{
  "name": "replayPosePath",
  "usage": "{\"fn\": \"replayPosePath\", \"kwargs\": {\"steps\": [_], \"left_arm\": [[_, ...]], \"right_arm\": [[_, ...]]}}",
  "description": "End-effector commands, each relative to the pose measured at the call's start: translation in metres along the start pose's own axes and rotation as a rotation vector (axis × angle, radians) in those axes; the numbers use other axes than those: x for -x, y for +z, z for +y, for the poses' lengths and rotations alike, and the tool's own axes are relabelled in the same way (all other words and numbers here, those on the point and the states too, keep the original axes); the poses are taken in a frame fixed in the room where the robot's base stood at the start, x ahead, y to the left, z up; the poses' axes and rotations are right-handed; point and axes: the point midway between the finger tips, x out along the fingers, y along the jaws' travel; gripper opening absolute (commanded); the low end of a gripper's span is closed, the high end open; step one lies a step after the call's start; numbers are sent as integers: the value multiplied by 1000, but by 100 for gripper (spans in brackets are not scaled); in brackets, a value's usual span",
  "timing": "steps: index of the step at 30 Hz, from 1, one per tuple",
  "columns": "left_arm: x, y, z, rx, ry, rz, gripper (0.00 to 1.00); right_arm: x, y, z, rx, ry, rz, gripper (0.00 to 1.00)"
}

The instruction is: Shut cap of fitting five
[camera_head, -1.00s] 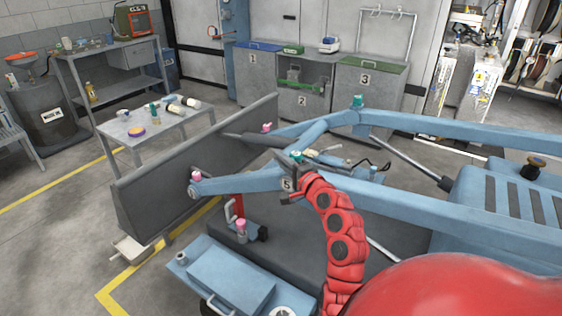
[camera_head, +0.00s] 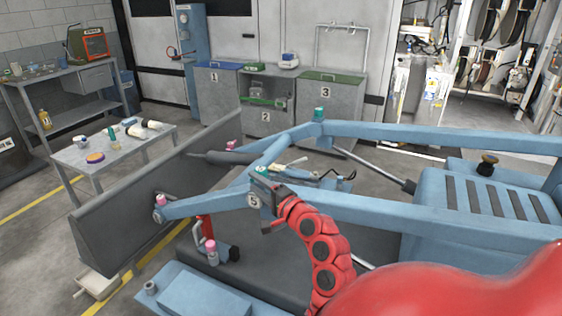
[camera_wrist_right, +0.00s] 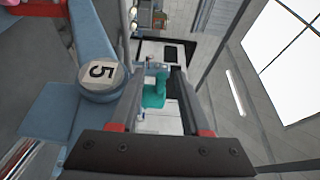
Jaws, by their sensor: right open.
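Fitting five is on the blue loader arm joint, beside the round plate marked 5 (camera_head: 253,201); the plate also shows at the left in the wrist view (camera_wrist_right: 101,74). My right gripper (camera_head: 262,185) is at this joint, at the end of the red arm. In the wrist view its two fingers (camera_wrist_right: 158,78) are open, one on each side of a teal cap (camera_wrist_right: 154,92). I cannot tell whether either finger touches the cap, or how far the cap is open. The gripper hides most of the fitting in the head view. My left gripper is not in view.
Blue loader beams (camera_head: 430,214) run right from the joint. A pink-capped fitting (camera_head: 161,201) is at the left, near the grey bucket (camera_head: 125,205). Another teal cap (camera_head: 319,113) is on the far beam. A small table (camera_head: 120,153) and numbered cabinets (camera_head: 335,105) stand behind.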

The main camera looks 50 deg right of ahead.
Motion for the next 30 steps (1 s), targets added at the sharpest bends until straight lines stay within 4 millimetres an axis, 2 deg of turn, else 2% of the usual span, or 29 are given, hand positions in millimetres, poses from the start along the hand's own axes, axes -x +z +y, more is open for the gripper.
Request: {"fn": "replayPosePath", "kwargs": {"steps": [1,6,12,18,30], "left_arm": [[6,1,0,0,0,0,0],[15,3,1,0,0,0,0],[22,4,1,0,0,0,0],[24,4,1,0,0,0,0],[24,4,1,0,0,0,0]], "right_arm": [[16,-3,3,-1,-4,9,47],[62,-2,3,-1,-5,10,47],[102,-2,1,1,-5,7,47],[120,0,1,-2,-1,2,47],[122,0,1,0,0,0,47]]}}
